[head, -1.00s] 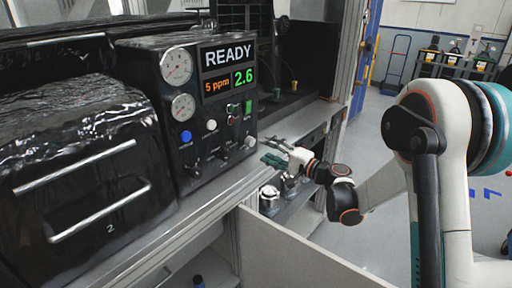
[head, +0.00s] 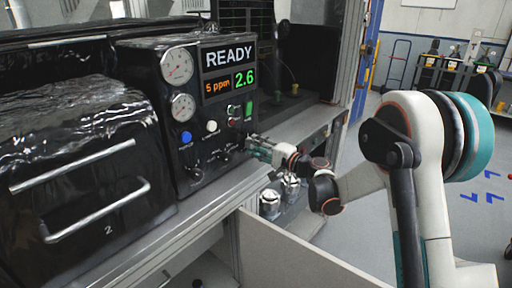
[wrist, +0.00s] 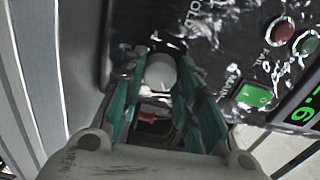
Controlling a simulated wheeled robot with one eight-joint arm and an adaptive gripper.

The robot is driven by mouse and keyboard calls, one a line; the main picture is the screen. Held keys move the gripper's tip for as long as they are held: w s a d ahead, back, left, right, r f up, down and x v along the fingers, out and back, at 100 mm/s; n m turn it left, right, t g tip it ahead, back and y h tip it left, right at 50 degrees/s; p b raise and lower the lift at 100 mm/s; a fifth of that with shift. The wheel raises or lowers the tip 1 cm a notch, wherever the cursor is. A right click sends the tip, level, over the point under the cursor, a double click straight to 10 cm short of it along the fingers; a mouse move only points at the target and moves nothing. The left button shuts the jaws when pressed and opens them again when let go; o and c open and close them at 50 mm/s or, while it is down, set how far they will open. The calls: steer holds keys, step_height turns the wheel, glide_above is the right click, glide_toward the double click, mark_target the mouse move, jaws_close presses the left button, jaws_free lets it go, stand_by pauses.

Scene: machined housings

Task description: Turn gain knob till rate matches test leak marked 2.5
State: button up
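A dark leak-test unit (head: 160,125) shows READY, an orange "5 ppm" and a green rate of 2.6 on its display (head: 243,78). Small knobs sit along the lower front, including a left one (head: 195,172) and a middle one (head: 224,156). My gripper (head: 254,146) is at the right end of this row, hiding what is there. In the wrist view, my gripper's teal fingers (wrist: 162,80) stand apart on either side of a round pale knob (wrist: 161,71). Contact is not clear. The knob's label is only partly readable, and no 2.5 marking is legible.
Red and green buttons and a green lit switch (wrist: 252,95) are close beside the fingers. Shiny metal fittings (head: 270,203) stand below the gripper. A black-wrapped box (head: 75,160) with metal handles is left of the unit.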

steer(key=shift+n, duration=1.4)
steer(key=o, duration=1.1)
steer(key=shift+d, duration=0.1)
steer(key=v, duration=1.1)
steer(key=shift+s+d, duration=0.3)
